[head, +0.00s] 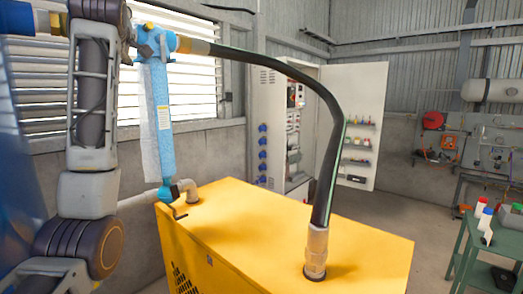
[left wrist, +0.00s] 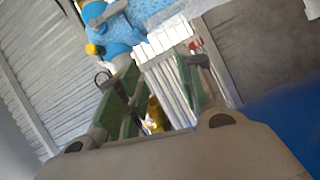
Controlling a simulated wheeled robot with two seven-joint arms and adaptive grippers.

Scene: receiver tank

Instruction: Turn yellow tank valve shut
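A small yellow part (head: 45,21) shows at the upper left in the head view, beside a dark blue pipe (head: 16,18). My left arm covers what lies to its right, so I cannot tell whether it is the valve handle. My left gripper (left wrist: 160,92) shows in the left wrist view with its two green-padded fingers apart. A small yellow piece (left wrist: 155,114) shows between the fingers, partly hidden; I cannot tell if they touch it. A light blue fitting with a yellow cap (left wrist: 93,49) is beyond the fingers. My right gripper is out of view.
A yellow machine housing (head: 290,225) carries a black hose (head: 335,120) arching to a light blue upright filter (head: 160,120). A large blue surface (head: 18,190) is at the left edge. A green table (head: 480,250) with bottles stands right. Floor between is clear.

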